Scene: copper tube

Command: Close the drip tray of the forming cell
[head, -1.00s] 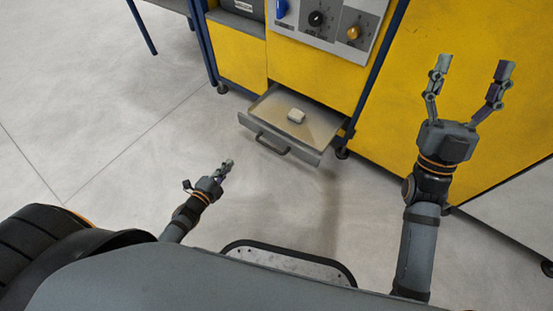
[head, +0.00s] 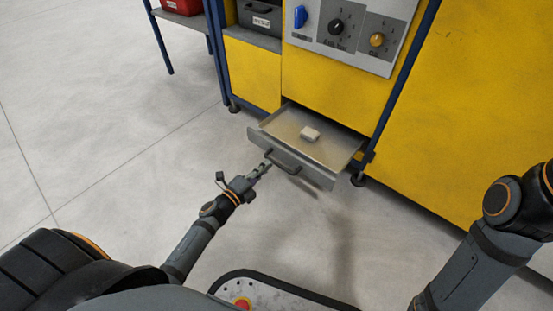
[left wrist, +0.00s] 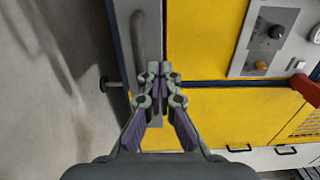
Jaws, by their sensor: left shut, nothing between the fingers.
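The drip tray (head: 335,153) is a grey metal drawer, pulled out of the bottom of the yellow forming cell (head: 330,75). A small pale block (head: 309,133) lies in it. Its dark bar handle (head: 285,164) is on the front panel. My left gripper (head: 265,167) is shut and empty, with its fingertips close to the front panel at the handle's left end; I cannot tell if they touch. In the left wrist view the shut fingertips (left wrist: 159,69) are in front of the panel, beside the handle (left wrist: 138,40). My right gripper is outside the frame.
A control panel (head: 350,30) with a blue switch and knobs is above the tray. Blue legs with dark feet (head: 358,180) stand beside the tray. A shelf with a red box (head: 183,6) is at the back left. The floor left of the tray is clear.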

